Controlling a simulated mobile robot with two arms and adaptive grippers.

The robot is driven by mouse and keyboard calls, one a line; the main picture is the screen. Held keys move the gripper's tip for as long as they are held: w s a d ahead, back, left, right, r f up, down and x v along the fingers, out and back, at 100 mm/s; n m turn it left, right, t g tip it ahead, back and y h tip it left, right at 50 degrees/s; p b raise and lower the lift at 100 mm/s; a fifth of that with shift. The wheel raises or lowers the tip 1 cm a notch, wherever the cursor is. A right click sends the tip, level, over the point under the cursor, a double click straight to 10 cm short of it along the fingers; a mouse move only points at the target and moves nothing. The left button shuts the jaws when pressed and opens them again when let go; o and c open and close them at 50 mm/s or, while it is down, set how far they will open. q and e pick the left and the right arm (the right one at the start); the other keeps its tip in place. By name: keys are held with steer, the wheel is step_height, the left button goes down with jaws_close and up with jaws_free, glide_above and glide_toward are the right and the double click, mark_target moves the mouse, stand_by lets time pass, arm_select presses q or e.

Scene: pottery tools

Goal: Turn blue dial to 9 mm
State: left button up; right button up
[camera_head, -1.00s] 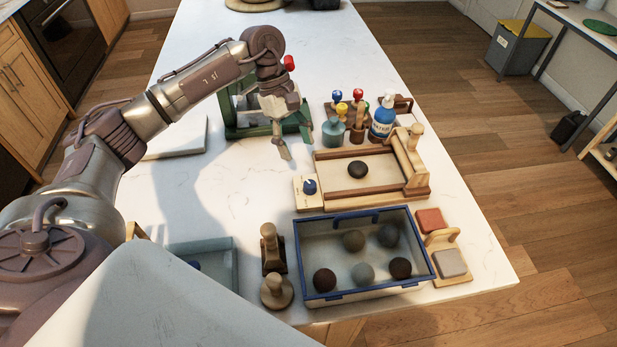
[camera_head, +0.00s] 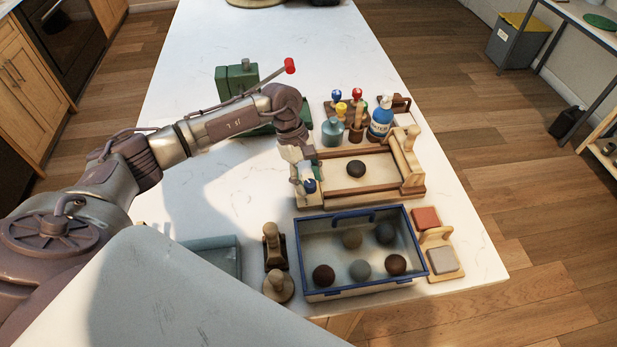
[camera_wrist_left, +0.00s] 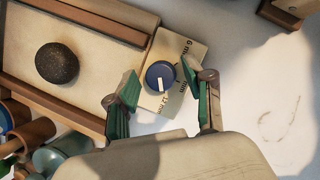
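The blue dial (camera_head: 310,186) sits on a small pale plate at the left end of a wooden tray. In the left wrist view the dial (camera_wrist_left: 160,76) is a round knob with a white pointer mark. The plate (camera_wrist_left: 183,52) carries printed labels, "6 mm" and "12 mm" among them; another is partly covered. My left gripper (camera_head: 301,180) is over the dial. In the wrist view its green-padded fingers (camera_wrist_left: 160,88) are spread on either side of the dial, with gaps visible, so it is open. My right gripper is not in view.
The wooden tray (camera_head: 327,196) holds a dark clay ball (camera_head: 356,169). A blue-rimmed bin (camera_head: 357,290) with several balls stands in front. A blue bottle (camera_head: 381,120) and tools stand behind. Wooden stamps (camera_head: 272,247) are at the front left. A green press (camera_head: 237,82) is behind my arm.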

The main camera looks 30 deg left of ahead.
arm_select(q)
jaws_close()
steer(key=shift+f+n+t+b, duration=0.15)
steer(key=shift+n+t+b, duration=0.25)
steer(key=shift+n+b, duration=0.7)
steer(key=n+t+b, duration=0.1)
steer(key=n+b, duration=0.1)
steer(key=n, duration=0.1)
steer(key=shift+s, duration=0.15)
steer(key=n+t+b, duration=0.1)
steer(key=n+b, duration=0.2)
steer(key=n, duration=0.1)
steer(key=shift+t, duration=0.4)
steer(key=shift+n+t+y+b, duration=0.45)
steer(key=shift+n+b, duration=0.45)
steer(key=shift+n, duration=0.4)
steer(key=shift+r, duration=0.2)
